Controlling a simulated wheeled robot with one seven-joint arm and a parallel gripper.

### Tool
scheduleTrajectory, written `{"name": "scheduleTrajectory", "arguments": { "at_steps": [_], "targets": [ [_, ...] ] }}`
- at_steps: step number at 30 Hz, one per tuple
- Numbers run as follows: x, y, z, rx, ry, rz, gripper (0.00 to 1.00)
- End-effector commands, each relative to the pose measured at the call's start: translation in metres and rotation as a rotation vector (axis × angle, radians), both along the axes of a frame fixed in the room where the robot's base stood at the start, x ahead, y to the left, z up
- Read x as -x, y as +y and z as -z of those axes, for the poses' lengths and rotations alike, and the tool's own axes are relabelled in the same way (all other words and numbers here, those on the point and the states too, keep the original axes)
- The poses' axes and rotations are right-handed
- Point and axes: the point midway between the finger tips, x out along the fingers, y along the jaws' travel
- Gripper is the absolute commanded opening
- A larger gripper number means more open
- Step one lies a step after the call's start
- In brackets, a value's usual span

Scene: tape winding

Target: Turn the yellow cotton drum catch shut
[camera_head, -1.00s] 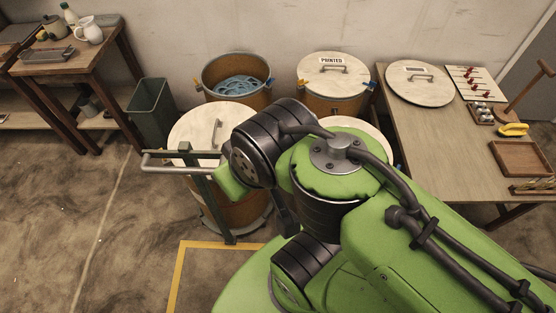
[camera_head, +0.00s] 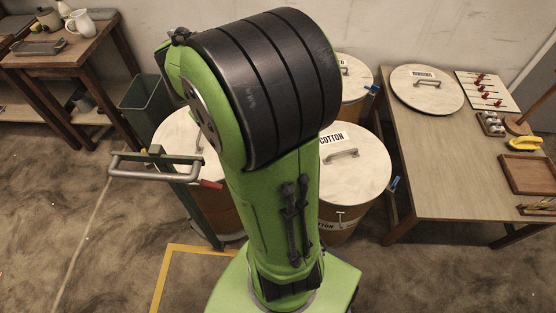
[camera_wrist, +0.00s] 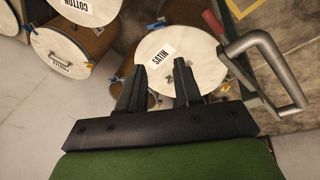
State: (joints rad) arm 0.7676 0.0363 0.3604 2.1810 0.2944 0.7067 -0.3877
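The cotton drum (camera_head: 340,220) stands right of my arm in the head view, with its lid (camera_head: 358,172) on and a blue catch (camera_head: 393,184) at its right rim. My arm hides its left side, and I cannot make out a yellow catch on it there. In the wrist view the cotton lid (camera_wrist: 100,12) is cut off by the top edge.
A cart handle (camera_wrist: 270,65) is close right of my gripper in the wrist view. The printed drum's lid (camera_wrist: 62,50) is at left there. In the head view a table (camera_head: 440,180) stands right of the cotton drum, and a green bin (camera_head: 148,105) is at left.

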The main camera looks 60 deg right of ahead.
Motion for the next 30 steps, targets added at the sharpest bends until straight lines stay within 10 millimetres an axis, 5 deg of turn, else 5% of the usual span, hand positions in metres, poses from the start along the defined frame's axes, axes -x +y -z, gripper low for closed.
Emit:
{"name": "scheduleTrajectory", "arguments": {
  "at_steps": [7, 12, 20, 30],
  "targets": [
    [0.032, -0.120, 0.137, -0.147, 0.094, 0.166, 0.34],
    [0.077, -0.171, 0.218, -0.257, 0.066, 0.272, 0.34],
    [0.091, -0.181, 0.254, -0.287, 0.051, 0.302, 0.34],
    [0.091, -0.180, 0.341, -0.289, 0.052, 0.302, 0.34]
  ]
}}
